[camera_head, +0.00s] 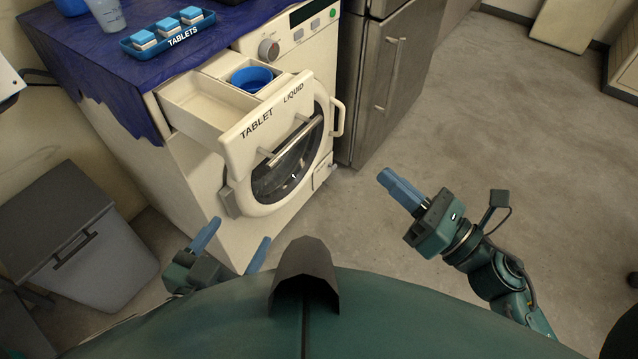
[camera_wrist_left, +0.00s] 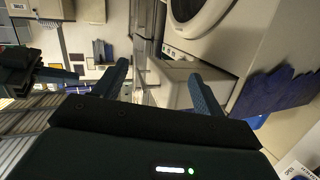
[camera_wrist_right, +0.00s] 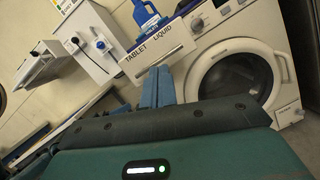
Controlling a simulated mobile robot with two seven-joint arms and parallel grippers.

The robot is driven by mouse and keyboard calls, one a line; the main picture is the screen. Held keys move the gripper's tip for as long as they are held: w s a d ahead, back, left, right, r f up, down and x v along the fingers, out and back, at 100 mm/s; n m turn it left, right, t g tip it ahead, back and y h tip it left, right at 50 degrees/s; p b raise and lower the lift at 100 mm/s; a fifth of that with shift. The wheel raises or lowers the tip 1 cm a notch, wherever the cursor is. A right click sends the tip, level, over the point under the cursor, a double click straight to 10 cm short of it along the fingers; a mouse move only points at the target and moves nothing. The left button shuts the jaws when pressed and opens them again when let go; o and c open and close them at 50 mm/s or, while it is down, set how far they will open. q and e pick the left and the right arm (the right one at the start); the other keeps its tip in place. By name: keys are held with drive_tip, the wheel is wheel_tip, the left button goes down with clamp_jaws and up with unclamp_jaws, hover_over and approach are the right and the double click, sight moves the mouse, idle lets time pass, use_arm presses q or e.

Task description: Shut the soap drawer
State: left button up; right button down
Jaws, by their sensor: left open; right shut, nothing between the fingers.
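The cream soap drawer (camera_head: 268,122) is pulled out from the white washing machine (camera_head: 165,185) in the head view. Its front reads TABLET and LIQUID and carries a bar handle (camera_head: 293,142). The left compartment looks empty; a blue insert (camera_head: 251,79) sits in the right one. The drawer front also shows in the right wrist view (camera_wrist_right: 160,52). My left gripper (camera_head: 232,243) is open and empty, below and in front of the drawer, apart from it. My right gripper (camera_head: 385,179) is shut and empty, to the right of the drawer and apart from it.
A blue tray of tablets (camera_head: 168,33) and a clear cup (camera_head: 107,15) stand on the blue-covered top. The round washer door (camera_head: 290,172) is below the drawer. A grey bin (camera_head: 75,240) stands at left, a steel cabinet (camera_head: 385,80) at right. Floor at right is clear.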

wheel_tip(320, 180, down, 3)
drive_tip(key=n+g+y+b, duration=0.1)
drive_tip(key=n+g, duration=0.1)
drive_tip(key=n, duration=0.1)
drive_tip(key=n+p, duration=0.2)
drive_tip(key=n, duration=0.1)
approach(298, 142)
drive_tip(key=shift+g, duration=0.3)
drive_tip(key=x, duration=0.5)
drive_tip(key=shift+w+r, duration=0.15)
drive_tip(key=shift+w, duration=0.15)
use_arm(q)
drive_tip(key=shift+s+f+g, duration=0.15)
drive_tip(key=shift+f+g, duration=0.45)
drive_tip(key=shift+f, duration=0.2)
use_arm(e)
drive_tip(key=shift+w+a, duration=0.4)
drive_tip(key=shift+a, duration=0.2)
drive_tip(key=shift+a, duration=0.1)
